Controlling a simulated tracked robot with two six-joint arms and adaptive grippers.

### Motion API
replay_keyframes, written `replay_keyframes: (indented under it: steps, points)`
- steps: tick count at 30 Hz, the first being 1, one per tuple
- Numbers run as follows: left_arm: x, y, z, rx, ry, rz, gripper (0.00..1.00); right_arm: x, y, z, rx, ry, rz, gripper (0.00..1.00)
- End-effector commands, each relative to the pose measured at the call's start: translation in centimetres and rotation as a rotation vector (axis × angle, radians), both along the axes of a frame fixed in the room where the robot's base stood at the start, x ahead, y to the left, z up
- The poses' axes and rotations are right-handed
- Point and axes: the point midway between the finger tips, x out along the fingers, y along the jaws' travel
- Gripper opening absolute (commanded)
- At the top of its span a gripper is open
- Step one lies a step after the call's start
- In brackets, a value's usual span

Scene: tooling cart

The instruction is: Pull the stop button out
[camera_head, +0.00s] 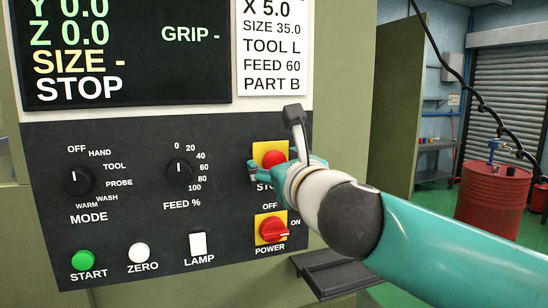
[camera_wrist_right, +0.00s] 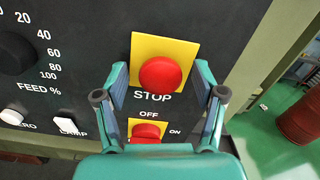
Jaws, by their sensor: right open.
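The red stop button (camera_head: 274,158) sits on a yellow square plate at the right of the dark control panel. In the right wrist view the stop button (camera_wrist_right: 160,74) shows as a round red cap above the word STOP. My right gripper (camera_head: 272,172) is in front of the stop button and hides part of it and its label. In the right wrist view the right gripper (camera_wrist_right: 160,84) is open, with one finger on each side of the button's lower part; I cannot tell whether they touch it. My left gripper is not in view.
The red power switch (camera_head: 273,229) sits below the stop button. A mode knob (camera_head: 77,181), a feed knob (camera_head: 180,172), a green start button (camera_head: 84,260), a white zero button (camera_head: 139,252) and a lamp switch (camera_head: 198,243) share the panel. A dark ledge (camera_head: 330,272) juts out at lower right.

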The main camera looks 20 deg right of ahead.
Motion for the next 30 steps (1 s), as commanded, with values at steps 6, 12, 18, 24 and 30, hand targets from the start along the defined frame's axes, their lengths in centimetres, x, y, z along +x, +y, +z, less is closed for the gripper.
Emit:
replay_keyframes:
  steps: [6, 12, 18, 24, 30]
  points:
    - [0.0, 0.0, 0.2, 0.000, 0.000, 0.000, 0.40, 1.1, 0.0, 0.0, 0.000, 0.000, -0.001, 0.70]
    - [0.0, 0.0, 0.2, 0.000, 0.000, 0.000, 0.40, 1.1, 0.0, 0.0, 0.000, 0.000, -0.001, 0.70]
    - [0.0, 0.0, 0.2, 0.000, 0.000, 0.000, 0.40, 1.1, 0.0, 0.0, 0.000, 0.000, -0.001, 0.41]
    - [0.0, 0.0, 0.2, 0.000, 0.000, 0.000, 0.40, 1.1, 0.0, 0.0, 0.000, 0.000, -0.001, 0.08]
    - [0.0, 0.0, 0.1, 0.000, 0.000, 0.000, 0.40, 0.0, 0.0, -0.1, 0.000, 0.000, 0.000, 0.04]
